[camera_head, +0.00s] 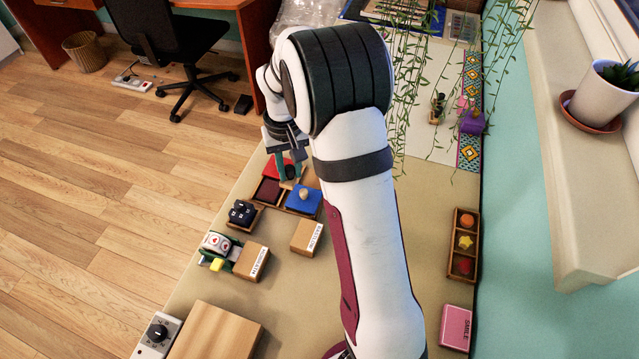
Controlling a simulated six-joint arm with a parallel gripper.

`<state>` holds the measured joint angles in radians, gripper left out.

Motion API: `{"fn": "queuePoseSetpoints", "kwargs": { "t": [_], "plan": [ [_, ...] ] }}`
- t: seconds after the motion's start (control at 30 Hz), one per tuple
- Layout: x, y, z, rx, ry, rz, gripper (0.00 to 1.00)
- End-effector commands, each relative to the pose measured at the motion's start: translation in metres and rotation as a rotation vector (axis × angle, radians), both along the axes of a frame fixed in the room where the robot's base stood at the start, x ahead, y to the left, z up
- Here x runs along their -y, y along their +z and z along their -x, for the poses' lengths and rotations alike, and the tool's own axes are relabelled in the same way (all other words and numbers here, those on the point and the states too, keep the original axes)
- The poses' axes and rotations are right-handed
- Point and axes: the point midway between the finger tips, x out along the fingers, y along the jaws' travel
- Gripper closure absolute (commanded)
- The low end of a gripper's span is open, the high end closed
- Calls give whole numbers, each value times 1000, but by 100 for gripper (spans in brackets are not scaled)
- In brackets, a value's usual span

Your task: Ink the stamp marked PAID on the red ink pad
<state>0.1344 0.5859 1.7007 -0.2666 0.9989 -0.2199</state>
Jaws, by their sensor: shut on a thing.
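My gripper (289,171) is beside the far edge of the ink pads, its teal fingers pointing down. It is shut on what looks like the wooden knob of a red lid (271,166). Whether the lid is lifted or resting cannot be told. The red ink pad (267,190) lies uncovered in a wooden tray just nearer, its surface dark red. Two wooden blocks with white printed labels, one on the right (307,236) and one on the left (251,261), lie nearer on the table. Their words are too small to read surely, so I cannot pick out the PAID stamp.
A blue lid with a wooden knob (303,201) sits right of the red pad. A dark object (242,213) and a white-and-green one (216,243) stand at the left edge. A pink SMILE block (456,328) and a three-part tray (463,245) are right. Vines hang behind my arm.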

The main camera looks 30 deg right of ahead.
Motion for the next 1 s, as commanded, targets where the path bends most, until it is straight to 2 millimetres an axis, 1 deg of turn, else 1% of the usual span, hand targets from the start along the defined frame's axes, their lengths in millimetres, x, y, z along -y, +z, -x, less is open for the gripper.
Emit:
{"fn": "queuePoseSetpoints", "kwargs": {
  "t": [0.03,0.1,0.23,0.5,0.6,1.0],
  "plan": [
    [-12,-7,-15,-1,1,0,100],
    [-25,-13,-32,0,-5,1,100],
    [-39,-21,-46,0,-14,0,100],
    [-40,-49,-47,-1,-17,-1,100],
    [-39,-55,-47,0,-16,-1,100],
    [-39,-57,-47,1,-16,-2,100]
  ]
}}
